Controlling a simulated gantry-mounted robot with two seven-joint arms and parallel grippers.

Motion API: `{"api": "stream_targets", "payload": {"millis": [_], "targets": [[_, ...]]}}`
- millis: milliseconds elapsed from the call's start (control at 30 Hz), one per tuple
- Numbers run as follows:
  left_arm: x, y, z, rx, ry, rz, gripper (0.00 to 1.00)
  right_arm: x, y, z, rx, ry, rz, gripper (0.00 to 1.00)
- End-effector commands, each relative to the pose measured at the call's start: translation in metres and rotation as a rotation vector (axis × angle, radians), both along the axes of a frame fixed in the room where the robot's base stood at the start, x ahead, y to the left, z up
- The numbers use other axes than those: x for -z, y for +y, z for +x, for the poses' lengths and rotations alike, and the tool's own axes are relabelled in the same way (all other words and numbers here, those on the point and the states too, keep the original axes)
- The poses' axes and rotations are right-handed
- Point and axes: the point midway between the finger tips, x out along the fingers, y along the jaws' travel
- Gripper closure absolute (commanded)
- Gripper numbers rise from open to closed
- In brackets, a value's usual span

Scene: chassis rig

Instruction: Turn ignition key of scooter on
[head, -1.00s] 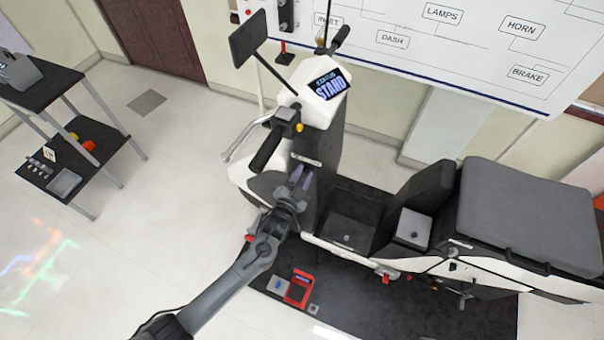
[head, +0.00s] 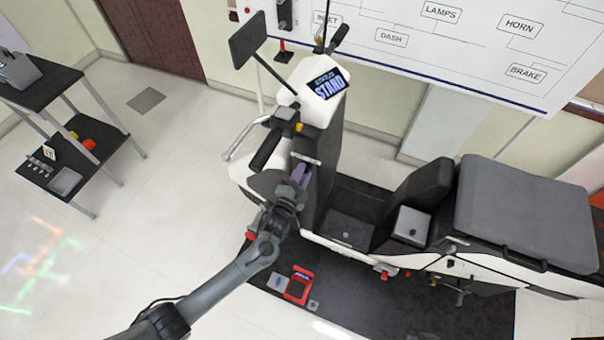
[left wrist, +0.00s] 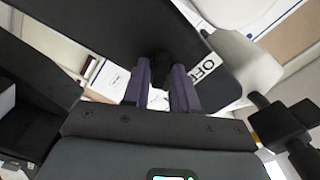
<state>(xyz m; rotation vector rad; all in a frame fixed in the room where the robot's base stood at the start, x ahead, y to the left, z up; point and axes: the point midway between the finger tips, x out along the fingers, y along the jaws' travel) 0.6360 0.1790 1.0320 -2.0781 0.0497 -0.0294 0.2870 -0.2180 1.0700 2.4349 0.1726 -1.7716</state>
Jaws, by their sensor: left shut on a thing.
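The black and white scooter (head: 327,118) stands upright in the middle of the head view, its dash screen (head: 326,86) reading "STAND". My left gripper (head: 301,172) is at the inner front panel below the handlebar. In the left wrist view, its purple fingers (left wrist: 161,82) are shut on a small dark piece, the ignition key (left wrist: 160,63), at the dark panel. A white label (left wrist: 208,68) beside it starts with "OF"; its end is partly covered. In the head view the key is hidden by the fingers. My right gripper is not in view.
The left handlebar grip (head: 265,151) and brake lever (head: 241,139) are close above my left gripper. A red device (head: 298,285) lies on the dark mat (head: 400,312). A shelf cart (head: 40,95) stands at the left, with clear floor between.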

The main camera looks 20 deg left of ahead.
Motion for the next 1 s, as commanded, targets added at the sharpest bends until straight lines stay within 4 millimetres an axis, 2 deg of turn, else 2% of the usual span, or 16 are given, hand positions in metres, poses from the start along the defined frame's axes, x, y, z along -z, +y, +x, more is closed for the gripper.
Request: {"api": "stream_targets", "payload": {"millis": [200,233,300,667,867,1000], "targets": [[-0.001,0.0,0.0,0.0,-0.001,0.0,1.0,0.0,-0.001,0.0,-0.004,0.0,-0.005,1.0],[-0.001,0.0,0.0,0.0,-0.001,0.0,0.71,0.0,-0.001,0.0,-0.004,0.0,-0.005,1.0],[-0.001,0.0,0.0,0.0,-0.001,0.0,0.6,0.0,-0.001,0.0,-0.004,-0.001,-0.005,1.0],[0.0,0.0,-0.003,0.0,0.001,0.0,0.6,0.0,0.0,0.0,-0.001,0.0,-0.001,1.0],[0.001,0.001,-0.024,0.001,0.002,0.0,0.6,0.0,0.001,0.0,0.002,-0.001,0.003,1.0],[0.001,0.003,-0.048,0.002,0.001,-0.001,0.6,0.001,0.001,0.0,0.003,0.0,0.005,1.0]]}}
